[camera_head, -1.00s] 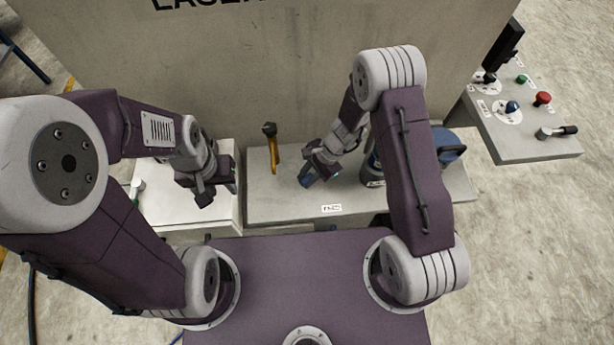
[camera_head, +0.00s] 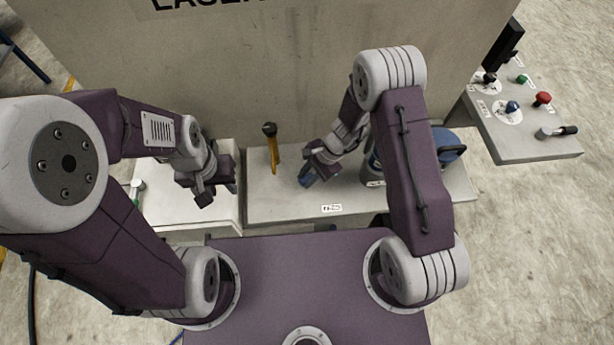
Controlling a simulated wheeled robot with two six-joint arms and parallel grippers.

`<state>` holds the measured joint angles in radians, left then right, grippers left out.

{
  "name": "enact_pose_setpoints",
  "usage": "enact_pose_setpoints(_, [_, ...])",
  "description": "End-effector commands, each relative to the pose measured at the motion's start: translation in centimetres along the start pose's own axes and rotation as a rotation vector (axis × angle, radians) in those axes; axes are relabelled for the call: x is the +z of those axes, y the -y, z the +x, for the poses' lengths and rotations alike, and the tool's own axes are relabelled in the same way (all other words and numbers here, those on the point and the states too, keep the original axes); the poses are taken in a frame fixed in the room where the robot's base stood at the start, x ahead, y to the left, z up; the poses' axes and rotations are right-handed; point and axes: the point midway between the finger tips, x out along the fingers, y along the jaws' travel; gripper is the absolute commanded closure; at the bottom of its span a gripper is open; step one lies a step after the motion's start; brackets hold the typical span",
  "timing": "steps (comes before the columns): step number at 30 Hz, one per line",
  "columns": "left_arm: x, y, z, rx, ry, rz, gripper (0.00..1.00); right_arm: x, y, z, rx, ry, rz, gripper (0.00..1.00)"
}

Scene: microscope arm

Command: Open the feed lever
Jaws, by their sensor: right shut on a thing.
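My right gripper (camera_head: 311,172) reaches down over the grey counter. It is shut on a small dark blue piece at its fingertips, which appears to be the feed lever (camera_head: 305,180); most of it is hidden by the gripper. A small label (camera_head: 331,208), too blurred to read surely, is on the counter's front to the right below it. My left gripper (camera_head: 205,196) hangs over the white surface at the left, apart from the lever. Whether its fingers are open or shut is unclear.
A yellow-stemmed, black-topped upright item (camera_head: 273,150) stands left of my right gripper. A blue container (camera_head: 450,151) stands behind my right arm. A grey wall (camera_head: 280,60) rises behind the counter (camera_head: 265,208). A control panel (camera_head: 535,135) with coloured knobs is at the far right.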

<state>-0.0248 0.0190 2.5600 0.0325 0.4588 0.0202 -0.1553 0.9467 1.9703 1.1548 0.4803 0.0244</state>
Motion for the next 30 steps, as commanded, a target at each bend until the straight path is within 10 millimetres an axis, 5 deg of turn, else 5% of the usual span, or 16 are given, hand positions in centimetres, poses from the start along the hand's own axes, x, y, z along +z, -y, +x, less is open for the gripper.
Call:
enact_pose_setpoints(14, [0.0,0.0,-0.2,0.0,0.0,0.0,0.64,0.0,-0.2,-0.2,0.015,0.008,-0.042,1.0])
enact_pose_setpoints(30, [-0.1,0.0,-1.1,0.0,0.0,0.0,0.64,-0.8,-3.5,-1.2,0.18,0.094,-0.44,1.0])
